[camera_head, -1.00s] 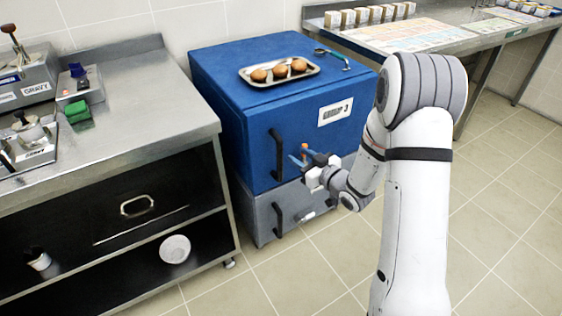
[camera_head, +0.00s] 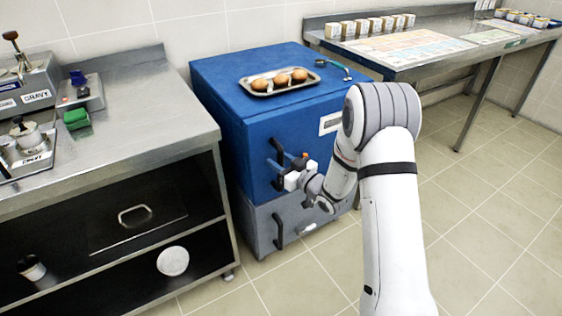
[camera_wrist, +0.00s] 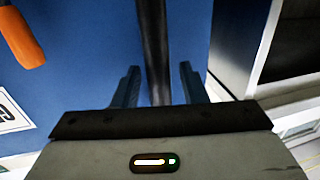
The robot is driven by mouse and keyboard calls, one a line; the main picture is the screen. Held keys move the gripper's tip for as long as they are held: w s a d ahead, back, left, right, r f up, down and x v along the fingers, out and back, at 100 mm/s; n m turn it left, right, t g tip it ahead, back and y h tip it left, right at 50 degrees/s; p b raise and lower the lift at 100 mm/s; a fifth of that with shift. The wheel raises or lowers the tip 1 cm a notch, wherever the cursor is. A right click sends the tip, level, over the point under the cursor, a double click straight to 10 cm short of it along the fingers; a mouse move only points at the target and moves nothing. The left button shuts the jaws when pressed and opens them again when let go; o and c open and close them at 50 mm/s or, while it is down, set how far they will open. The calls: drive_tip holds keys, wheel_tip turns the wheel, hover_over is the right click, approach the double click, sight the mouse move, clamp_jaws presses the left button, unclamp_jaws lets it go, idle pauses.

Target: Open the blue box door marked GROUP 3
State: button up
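The blue box (camera_head: 244,135) stands on a grey base cabinet, its front door closed. A white label (camera_head: 330,123) on the door is partly hidden by my arm, so its text does not read; a label edge also shows in the wrist view (camera_wrist: 12,112). The door's upright black handle (camera_head: 274,146) is at the left of its front. In the wrist view the handle (camera_wrist: 154,45) runs between the two fingers of my gripper (camera_wrist: 159,84). The fingers are apart, with gaps beside the handle. In the head view my gripper (camera_head: 279,168) is at the handle.
A tray of brown round items (camera_head: 280,82) and a teal-handled tool (camera_head: 333,65) lie on the box. An orange piece (camera_wrist: 22,38) is near the handle. The grey cabinet below has its own handle (camera_head: 279,231). A steel counter (camera_head: 150,140) stands left; open floor lies right.

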clamp_jaws()
idle(0.3)
